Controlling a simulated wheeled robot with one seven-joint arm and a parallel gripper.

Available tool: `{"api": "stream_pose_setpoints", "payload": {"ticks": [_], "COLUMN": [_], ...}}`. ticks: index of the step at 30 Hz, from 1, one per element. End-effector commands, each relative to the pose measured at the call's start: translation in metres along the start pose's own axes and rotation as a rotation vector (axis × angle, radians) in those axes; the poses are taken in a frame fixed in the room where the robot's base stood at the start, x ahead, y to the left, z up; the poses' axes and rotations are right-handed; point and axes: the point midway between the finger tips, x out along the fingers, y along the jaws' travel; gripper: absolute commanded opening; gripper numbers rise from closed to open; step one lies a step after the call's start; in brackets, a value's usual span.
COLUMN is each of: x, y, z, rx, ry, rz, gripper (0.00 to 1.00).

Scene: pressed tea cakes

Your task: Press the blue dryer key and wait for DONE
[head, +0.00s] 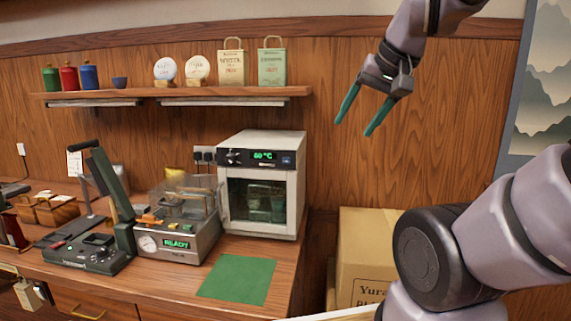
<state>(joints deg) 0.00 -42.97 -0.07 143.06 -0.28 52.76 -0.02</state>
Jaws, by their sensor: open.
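The dryer (262,187) is a cream box with a dark glass door at the right end of the counter, against the wall. Its display (264,156) shows a green "60 °C". A small blue key (286,159) sits right of the display on the dark panel. Dim shapes show behind the glass. My gripper (358,120) hangs in the air to the right of the dryer and higher than its panel. Its two green fingers are spread, point down and left, and hold nothing. It is apart from the key.
A green mat (237,279) lies bare on the counter before the dryer. A steamer-like machine (178,231) reading "READY" and a lever press (92,245) stand to the left. A shelf (185,94) with tins and bags runs above. A cardboard box (364,255) stands right of the counter.

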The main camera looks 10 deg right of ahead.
Motion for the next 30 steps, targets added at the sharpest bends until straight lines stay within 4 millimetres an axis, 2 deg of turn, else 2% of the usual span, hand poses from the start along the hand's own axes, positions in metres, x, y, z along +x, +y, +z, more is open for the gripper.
{"api": "stream_pose_setpoints", "payload": {"ticks": [6, 7, 9, 12, 30], "x": [0.0, 0.0, 0.0, 0.0, 0.0], "y": [0.0, 0.0, 0.0, 0.0, 0.0], "z": [0.0, 0.0, 0.0, 0.0, 0.0], "rx": [0.0, 0.0, 0.0, 0.0, 0.0], "ry": [0.0, 0.0, 0.0, 0.0, 0.0], "rz": [0.0, 0.0, 0.0, 0.0, 0.0], "gripper": [0.66, 0.59, 0.32, 0.0, 0.0]}}
